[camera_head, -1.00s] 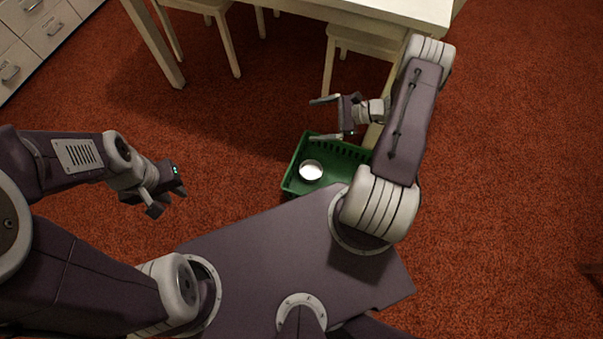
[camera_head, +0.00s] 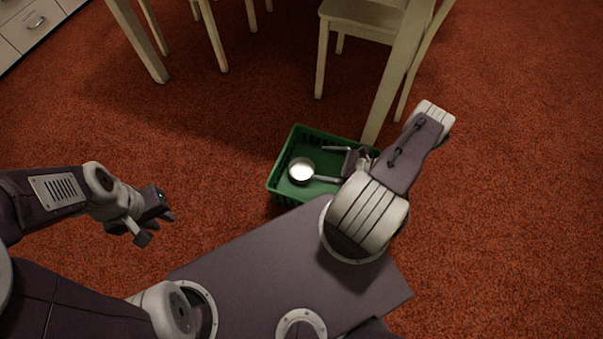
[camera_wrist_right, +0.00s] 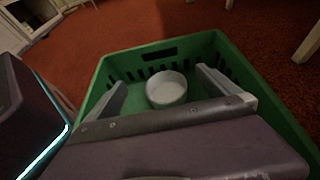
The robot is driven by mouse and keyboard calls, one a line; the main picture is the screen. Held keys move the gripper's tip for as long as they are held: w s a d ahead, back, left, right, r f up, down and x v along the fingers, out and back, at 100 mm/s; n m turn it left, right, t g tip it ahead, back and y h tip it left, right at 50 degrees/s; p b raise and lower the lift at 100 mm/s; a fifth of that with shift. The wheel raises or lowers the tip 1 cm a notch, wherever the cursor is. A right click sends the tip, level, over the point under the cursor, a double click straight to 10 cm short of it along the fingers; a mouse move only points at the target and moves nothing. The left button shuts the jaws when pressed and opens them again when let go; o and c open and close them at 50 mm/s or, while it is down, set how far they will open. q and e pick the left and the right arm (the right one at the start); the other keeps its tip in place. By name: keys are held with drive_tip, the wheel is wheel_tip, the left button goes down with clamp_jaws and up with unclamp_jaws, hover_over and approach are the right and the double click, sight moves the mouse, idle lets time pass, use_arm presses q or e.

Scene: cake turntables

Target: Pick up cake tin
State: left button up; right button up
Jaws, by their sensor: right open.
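The cake tin (camera_head: 301,171) is a small round white tin with a silvery wall, sitting in the green crate (camera_head: 283,160) on the floor. In the right wrist view the tin (camera_wrist_right: 166,88) shows ahead of and between the two fingers. My right gripper (camera_head: 318,164) is open, with its fingers reaching left over the crate toward the tin. It also shows in the right wrist view (camera_wrist_right: 160,92), and nothing is held. Whether a finger touches the tin is unclear. My left gripper (camera_head: 152,228) hangs at the left over the carpet, away from the crate; its finger gap is unclear.
The crate's slotted walls (camera_wrist_right: 215,47) rise around the tin. A table leg (camera_head: 394,80) stands just behind the crate's right side. A pale chair (camera_head: 361,25) stands behind. White drawers (camera_head: 35,25) are at the far left. Red carpet is open to the right.

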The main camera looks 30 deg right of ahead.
drive_tip(key=b, duration=0.5)
approach(305, 174)
drive_tip(key=shift+w+a+r, duration=0.75)
drive_tip(key=shift+w+r, duration=0.15)
drive_tip(key=shift+r, duration=0.2)
drive_tip(key=shift+w+a+r, duration=0.25)
drive_tip(key=shift+w+a, duration=0.2)
drive_tip(key=shift+w+a+p, duration=0.1)
drive_tip(key=shift+w+p, duration=0.05)
drive_tip(key=shift+p, duration=0.15)
drive_tip(key=b+x, duration=0.3)
drive_tip(key=x, duration=0.2)
drive_tip(key=shift+a+f, duration=0.1)
drive_tip(key=shift+f, duration=0.15)
drive_tip(key=shift+w+a, duration=0.15)
drive_tip(key=shift+w, duration=0.05)
drive_tip(key=shift+r, duration=0.1)
drive_tip(key=c, duration=1.2)
